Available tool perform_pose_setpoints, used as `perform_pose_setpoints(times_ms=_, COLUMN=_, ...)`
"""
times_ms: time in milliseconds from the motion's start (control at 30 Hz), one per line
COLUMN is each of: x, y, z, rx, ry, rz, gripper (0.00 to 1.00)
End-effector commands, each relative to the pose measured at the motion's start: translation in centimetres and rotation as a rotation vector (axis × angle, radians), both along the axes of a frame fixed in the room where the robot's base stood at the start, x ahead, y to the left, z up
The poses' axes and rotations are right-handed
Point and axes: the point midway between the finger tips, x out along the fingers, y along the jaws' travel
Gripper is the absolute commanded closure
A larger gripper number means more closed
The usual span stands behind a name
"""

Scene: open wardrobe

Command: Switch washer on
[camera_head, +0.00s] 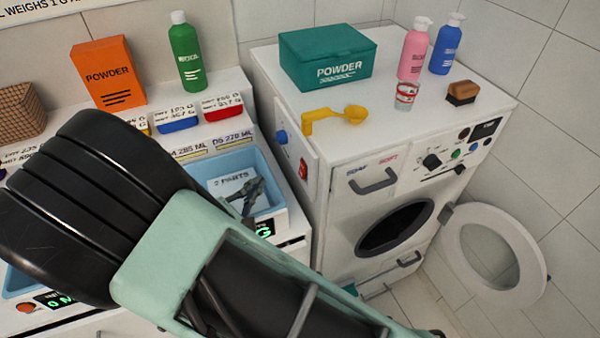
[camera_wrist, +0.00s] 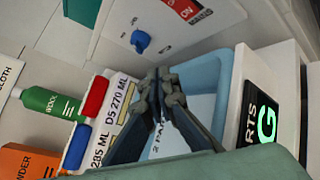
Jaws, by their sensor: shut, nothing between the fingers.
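The white washer (camera_head: 335,235) stands right of the counter with its round door (camera_head: 490,255) swung open. On its left side panel are a red switch (camera_head: 303,168) and a blue knob (camera_head: 282,136). In the wrist view the blue knob (camera_wrist: 140,41) is at upper centre, and the red switch (camera_wrist: 183,9) is partly cut off by the top edge. My gripper (camera_head: 257,184) is shut and empty, seen over the light blue bin, apart from the switch. In the wrist view my gripper (camera_wrist: 162,78) points toward the side panel. The switch's on or off position cannot be told.
The light blue bin (camera_head: 283,205) with a label sits on the counter beside the washer. A teal powder box (camera_head: 300,50), yellow scoop (camera_head: 325,115), bottles and a brush (camera_head: 462,92) stand on the washer. A green bottle (camera_head: 187,55) and orange box (camera_head: 108,75) stand at back left.

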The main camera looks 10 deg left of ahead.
Motion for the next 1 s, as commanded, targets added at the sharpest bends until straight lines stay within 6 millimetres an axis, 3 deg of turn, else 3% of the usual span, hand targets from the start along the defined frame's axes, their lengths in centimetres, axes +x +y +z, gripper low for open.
perform_pose_setpoints(times_ms=500, x=3.5, y=-5.7, z=-1.0, rx=0.000, ry=0.000, rz=-0.004, gripper=1.00)
perform_pose_setpoints(times_ms=1000, x=3.9, y=-6.5, z=-0.9, rx=-0.001, ry=0.002, rz=-0.001, gripper=1.00)
